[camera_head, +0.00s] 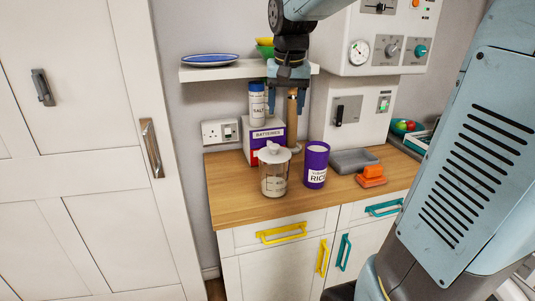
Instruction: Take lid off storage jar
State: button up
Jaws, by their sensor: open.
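A clear glass storage jar (274,181) stands upright on the wooden counter, close to its front left part. Its pale lid (274,155) with a round knob sits on top of it. My gripper (287,106) is open and empty, pointing down, above and slightly right of the jar in the picture. A clear gap shows between the fingertips and the lid knob. The gripper's fingers overlap the salt container and a wooden upright thing behind, so their exact depth is hard to tell.
A purple rice canister (316,165) stands close right of the jar. Behind are a batteries box (265,136) and a salt container (257,103). A shelf (225,71) with a blue plate hangs above left. An orange object (371,176) and grey tray (353,161) lie right.

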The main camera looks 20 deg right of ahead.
jog(key=m+g, duration=0.1)
send_near(274, 145)
jog(key=f, duration=0.6)
jog(key=w+f, duration=0.1)
jog(key=f, duration=0.2)
jog(key=shift+w+d, duration=0.1)
jog(key=shift+d, duration=0.15)
jog(key=shift+c, duration=0.2)
jog(key=c, duration=1)
jog(key=shift+r, duration=0.1)
